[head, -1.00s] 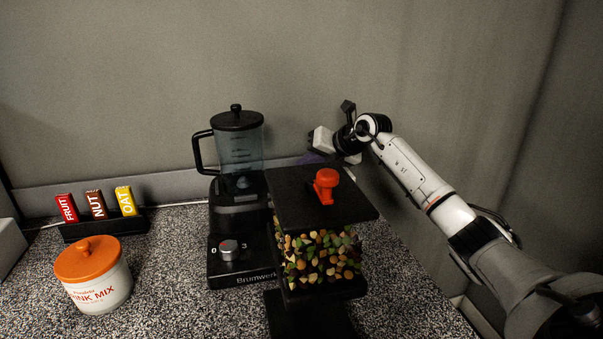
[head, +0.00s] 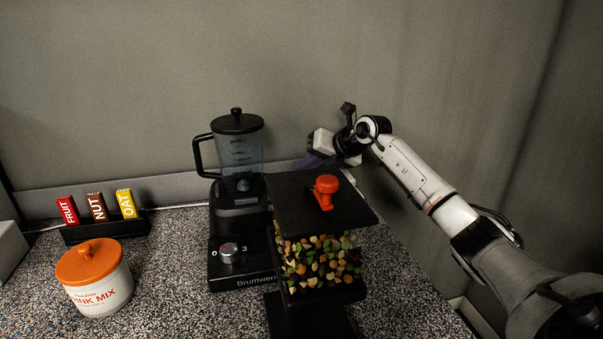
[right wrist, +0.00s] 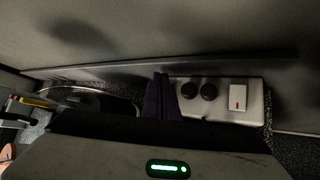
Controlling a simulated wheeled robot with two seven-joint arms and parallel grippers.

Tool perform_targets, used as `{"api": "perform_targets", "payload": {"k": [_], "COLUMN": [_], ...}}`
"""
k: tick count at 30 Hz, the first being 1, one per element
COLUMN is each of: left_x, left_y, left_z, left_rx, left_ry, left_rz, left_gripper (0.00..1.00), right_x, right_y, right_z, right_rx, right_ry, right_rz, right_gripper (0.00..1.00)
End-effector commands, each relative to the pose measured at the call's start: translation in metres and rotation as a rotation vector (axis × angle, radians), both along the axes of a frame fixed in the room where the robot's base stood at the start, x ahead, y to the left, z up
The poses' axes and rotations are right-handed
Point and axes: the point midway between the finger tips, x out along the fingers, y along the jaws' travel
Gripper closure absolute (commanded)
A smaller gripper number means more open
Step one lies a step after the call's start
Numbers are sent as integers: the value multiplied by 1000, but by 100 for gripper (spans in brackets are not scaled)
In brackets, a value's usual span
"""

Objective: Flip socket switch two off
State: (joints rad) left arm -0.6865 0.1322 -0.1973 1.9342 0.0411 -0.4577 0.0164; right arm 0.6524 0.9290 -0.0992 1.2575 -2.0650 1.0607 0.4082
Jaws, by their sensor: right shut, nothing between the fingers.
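In the right wrist view a pale socket plate (right wrist: 220,115) is at the foot of the wall. It carries two round dark sockets (right wrist: 199,91) and a white rocker switch (right wrist: 239,98) with a small red mark at its right end. The plate's left end is partly hidden by my fingers. My right gripper (right wrist: 160,97) is shut and empty, its dark purple fingers overlapping the left end of the plate; I cannot tell if they touch it. In the head view my right gripper (head: 310,161) is behind the dispenser, which hides the plate. My left gripper is not in view.
A dispenser (head: 300,190) with an orange knob and colourful pieces stands in front of my right gripper. A blender (head: 237,150) is left of it. A drink mix jar (head: 98,290) and a bar rack (head: 105,229) are farther left. The speckled counter is clear between.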

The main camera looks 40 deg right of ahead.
Motion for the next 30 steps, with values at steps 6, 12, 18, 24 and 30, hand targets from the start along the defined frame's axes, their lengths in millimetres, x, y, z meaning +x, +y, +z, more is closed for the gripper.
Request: {"api": "perform_targets", "payload": {"k": [6, 12, 18, 24, 30], "left_x": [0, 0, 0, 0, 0], "left_y": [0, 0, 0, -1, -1], "left_z": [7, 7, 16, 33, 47], "left_rx": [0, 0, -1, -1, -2], "left_ry": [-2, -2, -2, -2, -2], "left_rz": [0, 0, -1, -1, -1], "left_gripper": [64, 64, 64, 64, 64], "right_x": [-1, -1, -2, -4, -7], "right_y": [0, 0, 1, 2, 3], "right_z": [7, 6, 18, 39, 56], "right_rx": [0, -1, -2, -3, -2], "right_ry": [0, 0, -1, 0, 0], "right_rz": [0, 1, 1, 1, 0], "right_gripper": [100, 100, 100, 100, 100]}}
